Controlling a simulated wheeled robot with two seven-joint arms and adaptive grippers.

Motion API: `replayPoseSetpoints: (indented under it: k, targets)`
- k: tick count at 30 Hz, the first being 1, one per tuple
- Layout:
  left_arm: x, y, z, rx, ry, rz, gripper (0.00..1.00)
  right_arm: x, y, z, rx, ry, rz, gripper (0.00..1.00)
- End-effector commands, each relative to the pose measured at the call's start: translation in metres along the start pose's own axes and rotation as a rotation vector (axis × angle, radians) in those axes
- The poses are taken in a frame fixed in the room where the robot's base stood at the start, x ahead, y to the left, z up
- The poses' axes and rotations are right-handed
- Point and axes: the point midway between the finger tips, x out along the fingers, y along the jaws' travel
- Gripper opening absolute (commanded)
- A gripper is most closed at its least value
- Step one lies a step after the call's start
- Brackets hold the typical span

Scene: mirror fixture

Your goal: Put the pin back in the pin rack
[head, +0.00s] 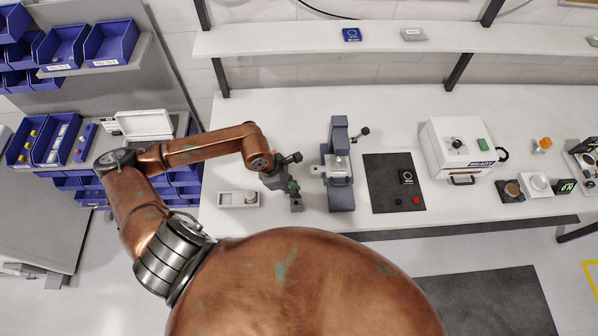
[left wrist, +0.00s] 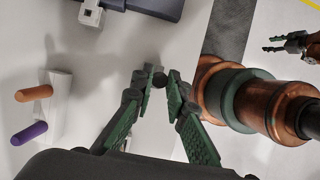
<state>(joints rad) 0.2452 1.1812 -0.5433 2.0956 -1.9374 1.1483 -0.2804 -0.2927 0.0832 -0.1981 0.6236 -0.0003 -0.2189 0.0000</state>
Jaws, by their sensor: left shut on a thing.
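My left gripper (head: 295,190) is low over the white bench, left of the dark blue press (head: 340,165). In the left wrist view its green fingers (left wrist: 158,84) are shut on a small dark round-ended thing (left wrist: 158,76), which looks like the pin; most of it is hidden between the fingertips. A white block (left wrist: 52,105), which looks like the pin rack, stands at the left of that view, apart from the fingers. An orange pin (left wrist: 34,93) and a purple pin (left wrist: 29,133) stick out from it. My right gripper (left wrist: 283,44) shows small at the upper right, its fingers apart.
A pale tray (head: 228,199) lies left of my left gripper. Right of the press are a black mat (head: 385,180) and a white case (head: 463,150). Blue bins (head: 65,45) stand at the far left. A shelf (head: 270,40) runs above the bench's back.

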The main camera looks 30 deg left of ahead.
Motion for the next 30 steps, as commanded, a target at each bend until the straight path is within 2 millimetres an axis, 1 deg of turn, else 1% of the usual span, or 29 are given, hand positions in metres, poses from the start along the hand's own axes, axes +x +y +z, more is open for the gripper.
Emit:
replayPoseSetpoints:
  k: [1, 6, 17, 20, 25, 30]
  targets:
    - [-0.007, -0.001, 0.001, -0.042, 0.0, 0.016, 0.0, -0.007, -0.001, 0.005, 0.002, -0.007, -0.001, 0.4]
    - [-0.011, -0.001, -0.001, -0.129, 0.002, 0.051, 0.0, -0.012, -0.004, 0.014, 0.004, -0.02, -0.005, 0.4]
    - [-0.01, -0.001, -0.001, -0.141, 0.003, 0.054, 0.0, -0.01, -0.008, 0.012, 0.003, -0.017, -0.009, 0.4]
    - [-0.01, -0.001, -0.001, -0.14, 0.001, 0.054, 0.0, -0.008, -0.008, 0.01, 0.003, -0.014, -0.008, 0.4]
    - [-0.009, 0.0, -0.001, -0.138, -0.007, 0.053, 0.0, 0.001, -0.007, 0.008, 0.002, -0.01, -0.008, 0.4]
    - [0.005, -0.001, -0.006, -0.138, -0.006, 0.052, 0.0, 0.018, -0.007, 0.01, 0.001, -0.009, -0.006, 0.4]
